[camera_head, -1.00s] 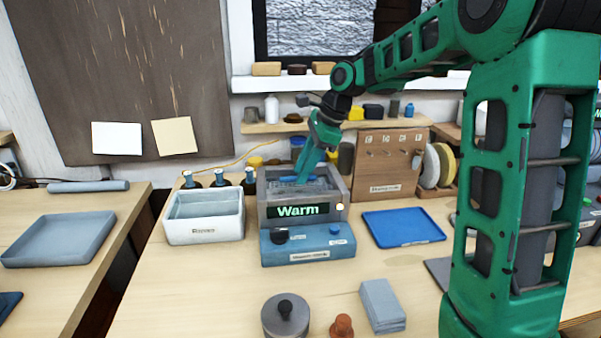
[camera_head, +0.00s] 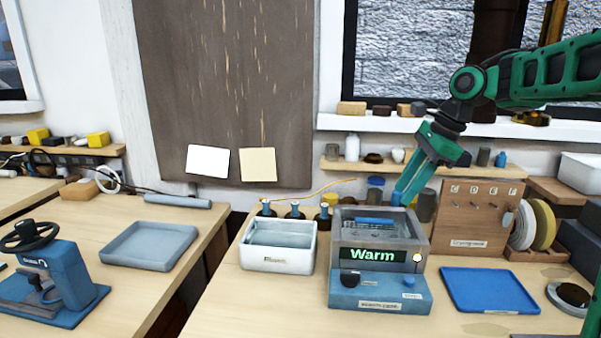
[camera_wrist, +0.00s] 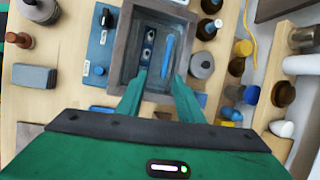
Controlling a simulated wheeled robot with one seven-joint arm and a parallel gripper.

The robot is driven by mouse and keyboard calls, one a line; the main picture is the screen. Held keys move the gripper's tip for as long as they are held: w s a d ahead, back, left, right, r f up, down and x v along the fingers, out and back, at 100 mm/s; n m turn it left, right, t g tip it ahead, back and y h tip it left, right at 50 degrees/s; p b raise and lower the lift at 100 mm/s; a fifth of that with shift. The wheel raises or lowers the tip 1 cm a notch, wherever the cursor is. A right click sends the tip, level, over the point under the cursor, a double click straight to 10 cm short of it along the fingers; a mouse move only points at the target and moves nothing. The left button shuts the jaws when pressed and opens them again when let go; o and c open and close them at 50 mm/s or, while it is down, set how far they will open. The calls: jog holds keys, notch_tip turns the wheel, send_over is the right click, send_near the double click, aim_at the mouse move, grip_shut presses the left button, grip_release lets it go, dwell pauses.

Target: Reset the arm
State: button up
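My gripper (camera_head: 403,194) hangs tilted above the right rear of the grey tank (camera_head: 344,240) with the lit "Warm" sign. In the wrist view my gripper (camera_wrist: 160,84) has its two green fingers spread apart with nothing held between them. A blue bar (camera_head: 374,221) lies in the tank; it also shows in the wrist view (camera_wrist: 167,54), beyond the fingertips. Next to it in the wrist view is a dark strip with round holes (camera_wrist: 148,50).
A white bin (camera_head: 278,260) stands left of the tank, with several bottles behind it. A blue tray (camera_head: 490,291) lies to the right. A wooden hook board (camera_head: 468,220) and a shelf (camera_head: 372,168) stand behind. A left table holds a grey tray (camera_head: 148,246).

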jog(key=s+d+f+n+h, duration=0.1)
jog(key=s+d+f+n, duration=0.2)
jog(key=s, duration=0.8)
jog(key=s+d+f+n+g+h, duration=0.1)
jog(key=s+d+f+n, duration=0.3)
jog(key=s, duration=0.8)
jog(key=s+d+f+n+g+h, duration=0.1)
jog(key=s+d+f+n, duration=0.3)
jog(key=s+f, duration=0.3)
jog(key=shift+s+f+n+h, duration=0.2)
jog(key=shift+s+n, duration=0.25)
jog(key=shift+s, duration=0.7)
jog(key=shift+s+f+n+h, duration=0.15)
jog(key=shift+s+n, duration=0.3)
jog(key=shift+s, duration=0.65)
jog(key=shift+w+f, duration=0.3)
jog(key=shift+w, duration=0.45)
jog(key=shift+s, duration=0.1)
